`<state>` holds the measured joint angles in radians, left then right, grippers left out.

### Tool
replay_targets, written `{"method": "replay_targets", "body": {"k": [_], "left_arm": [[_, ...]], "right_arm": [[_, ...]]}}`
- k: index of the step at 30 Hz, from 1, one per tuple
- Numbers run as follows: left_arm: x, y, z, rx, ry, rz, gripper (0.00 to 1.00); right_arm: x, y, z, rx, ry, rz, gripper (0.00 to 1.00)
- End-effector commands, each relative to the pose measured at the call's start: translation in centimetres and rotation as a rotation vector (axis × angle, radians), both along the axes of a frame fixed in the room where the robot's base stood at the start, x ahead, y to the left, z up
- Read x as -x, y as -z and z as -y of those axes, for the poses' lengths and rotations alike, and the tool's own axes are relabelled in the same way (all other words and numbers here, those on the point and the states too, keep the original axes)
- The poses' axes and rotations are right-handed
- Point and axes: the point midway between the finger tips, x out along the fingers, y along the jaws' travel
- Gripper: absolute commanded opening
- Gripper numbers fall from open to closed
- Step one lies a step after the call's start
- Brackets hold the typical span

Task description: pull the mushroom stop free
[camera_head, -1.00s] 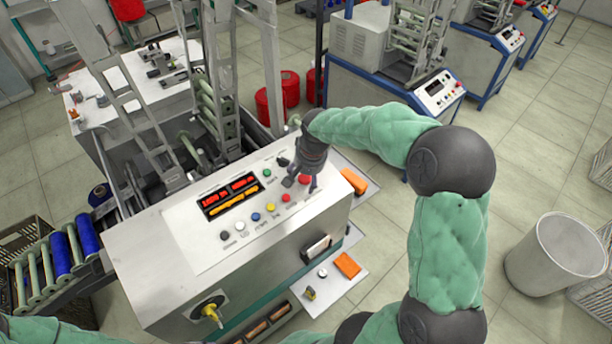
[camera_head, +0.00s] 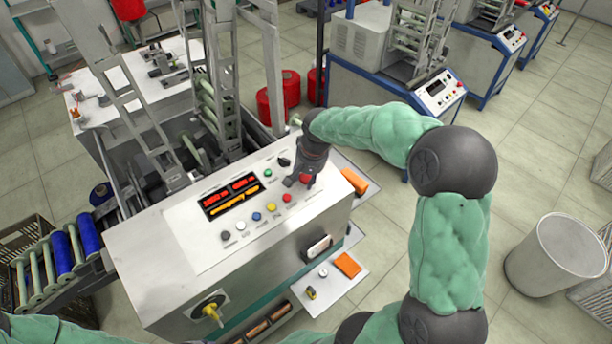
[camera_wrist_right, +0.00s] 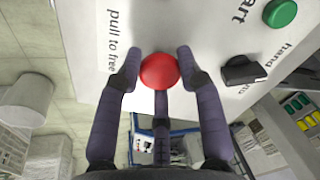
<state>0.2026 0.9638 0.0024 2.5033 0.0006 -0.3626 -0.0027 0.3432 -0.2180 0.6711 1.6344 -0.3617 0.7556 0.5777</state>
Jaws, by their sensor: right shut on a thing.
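The mushroom stop (camera_head: 306,178) is a round red button near the right end of the white control panel (camera_head: 185,235). In the right wrist view its red cap (camera_wrist_right: 160,71) sits between my fingers, beside the printed words "pull to free". My right gripper (camera_head: 304,182) reaches down onto it from above and is shut on it; the fingers (camera_wrist_right: 160,75) lie around the cap's sides. The stem under the cap is hidden. My left gripper is not in view; only a piece of green sleeve shows at the bottom left.
The panel also has a lit red and orange display (camera_head: 230,196), a row of coloured buttons, a green button (camera_head: 267,173) and a black selector (camera_head: 284,162). A yellow-handled switch (camera_head: 211,311) is on the front. A small shelf (camera_head: 325,284) juts out below.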

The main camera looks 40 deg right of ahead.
Motion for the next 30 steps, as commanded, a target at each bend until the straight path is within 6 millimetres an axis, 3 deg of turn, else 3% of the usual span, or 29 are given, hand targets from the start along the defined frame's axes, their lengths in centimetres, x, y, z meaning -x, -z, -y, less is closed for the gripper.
{"method": "replay_targets", "body": {"k": [3, 4, 7, 19, 30], "left_arm": [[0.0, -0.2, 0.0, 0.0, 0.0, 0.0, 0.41], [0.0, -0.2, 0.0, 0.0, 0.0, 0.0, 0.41], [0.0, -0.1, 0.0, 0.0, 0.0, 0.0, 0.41], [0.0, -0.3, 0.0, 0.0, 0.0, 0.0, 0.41], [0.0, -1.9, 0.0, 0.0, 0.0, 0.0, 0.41]], "right_arm": [[0.0, -0.3, 0.0, 0.0, 0.0, 0.001, 0.0], [0.0, -0.3, 0.0, 0.0, 0.0, 0.001, 0.41], [0.0, -0.3, 0.0, 0.0, 0.0, 0.001, 0.67], [0.1, -0.4, 0.0, 0.001, 0.0, 0.001, 0.67], [0.6, -2.8, 0.0, 0.0, 0.0, 0.001, 0.67]]}}
